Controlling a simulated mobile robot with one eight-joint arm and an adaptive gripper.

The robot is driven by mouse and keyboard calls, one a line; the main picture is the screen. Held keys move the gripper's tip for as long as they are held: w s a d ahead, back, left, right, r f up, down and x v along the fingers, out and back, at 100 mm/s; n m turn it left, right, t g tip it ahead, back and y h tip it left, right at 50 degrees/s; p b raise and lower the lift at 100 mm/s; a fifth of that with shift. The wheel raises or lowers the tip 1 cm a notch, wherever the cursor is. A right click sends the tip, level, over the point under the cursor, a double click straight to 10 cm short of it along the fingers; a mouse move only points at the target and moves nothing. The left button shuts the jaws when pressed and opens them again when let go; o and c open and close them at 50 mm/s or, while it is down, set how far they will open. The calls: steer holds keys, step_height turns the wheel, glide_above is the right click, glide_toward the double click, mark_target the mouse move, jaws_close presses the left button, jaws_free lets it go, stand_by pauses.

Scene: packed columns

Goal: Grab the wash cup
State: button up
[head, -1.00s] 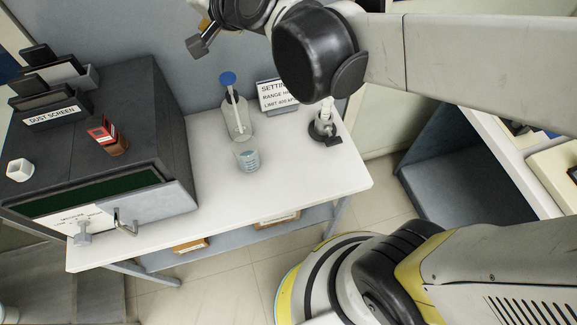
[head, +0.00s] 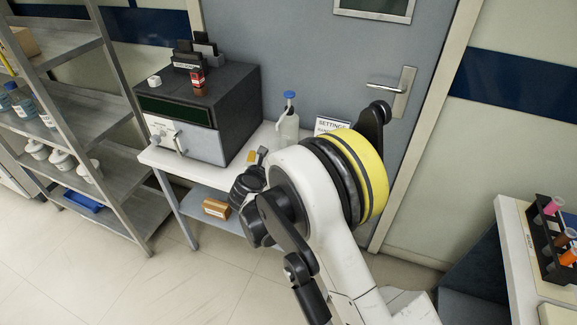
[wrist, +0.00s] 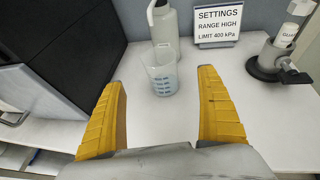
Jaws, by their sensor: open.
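The wash cup (wrist: 162,79), a small clear cup with blue markings, stands upright on the white table (wrist: 150,128) in the wrist view. My gripper (wrist: 162,88) is open, with its two yellow fingers low in that view, one left and one right of the cup in the picture. The cup is ahead of the fingers, and nothing is held between them. In the head view my gripper (head: 256,156) shows small above the table's front part, and my arm hides the cup there.
A white bottle (wrist: 164,22) stands close behind the cup; its blue cap (head: 289,95) shows in the head view. A settings sign (wrist: 216,27) and a dark-based stand (wrist: 272,62) are at the right. A dark box (head: 222,105) stands on the left. The table before the cup is clear.

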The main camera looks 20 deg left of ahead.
steer(key=b, duration=0.1)
glide_toward(279, 145)
steer(key=shift+w+a+f, duration=0.1)
steer(key=shift+w+f, duration=0.2)
steer(key=shift+w, duration=0.15)
steer(key=b+x, duration=0.2)
steer(key=x, duration=0.3)
steer(key=shift+w+b, duration=0.4)
steer(key=shift+r, duration=0.1)
steer(key=c, duration=1.3)
